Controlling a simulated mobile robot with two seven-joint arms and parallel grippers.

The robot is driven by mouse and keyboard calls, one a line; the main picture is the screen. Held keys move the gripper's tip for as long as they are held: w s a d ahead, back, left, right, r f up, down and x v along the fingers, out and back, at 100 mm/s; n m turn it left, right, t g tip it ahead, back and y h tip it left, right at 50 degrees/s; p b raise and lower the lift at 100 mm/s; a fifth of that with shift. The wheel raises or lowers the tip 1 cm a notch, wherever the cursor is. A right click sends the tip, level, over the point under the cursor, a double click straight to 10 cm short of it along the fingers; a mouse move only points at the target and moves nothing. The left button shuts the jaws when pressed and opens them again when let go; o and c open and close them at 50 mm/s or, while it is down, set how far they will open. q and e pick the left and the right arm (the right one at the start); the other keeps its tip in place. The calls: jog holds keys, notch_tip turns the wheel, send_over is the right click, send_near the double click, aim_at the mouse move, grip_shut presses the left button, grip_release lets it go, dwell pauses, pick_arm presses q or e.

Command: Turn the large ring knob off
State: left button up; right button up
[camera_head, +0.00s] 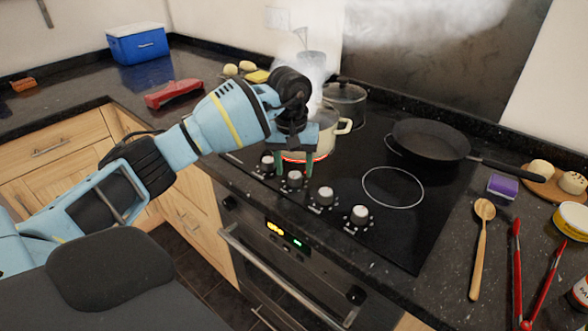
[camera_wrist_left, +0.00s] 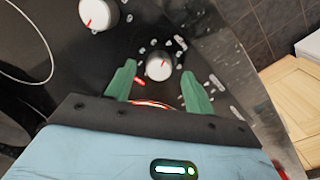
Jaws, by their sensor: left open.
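A row of white-topped knobs runs along the front edge of the black cooktop (camera_head: 425,235): the leftmost knob (camera_head: 267,161), a second knob (camera_head: 295,179), a third knob (camera_head: 326,196) and the rightmost knob (camera_head: 360,214). My left gripper (camera_head: 294,164) is open and points down over the left end of this row. In the left wrist view, one knob with a red mark (camera_wrist_left: 158,68) lies ahead of and between its green fingertips, with nothing gripped. Another knob (camera_wrist_left: 98,14) is at upper left. I cannot tell which knob is the large ring knob.
A cream pot (camera_head: 330,132) stands steaming on a red-glowing burner, just behind the gripper. A black frying pan (camera_head: 430,140) and a lidded dark pot (camera_head: 346,98) are further back. A wooden spoon (camera_head: 480,245) and red tongs (camera_head: 518,270) lie on the right counter.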

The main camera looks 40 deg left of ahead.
pick_arm(q)
jog(key=shift+f, duration=0.75)
pick_arm(e)
jog(key=shift+w+r, duration=0.1)
jog(key=shift+w, duration=0.35)
pick_arm(q)
jog(key=c, duration=1)
jog(key=shift+o, duration=0.2)
pick_arm(e)
jog(key=shift+s, duration=0.45)
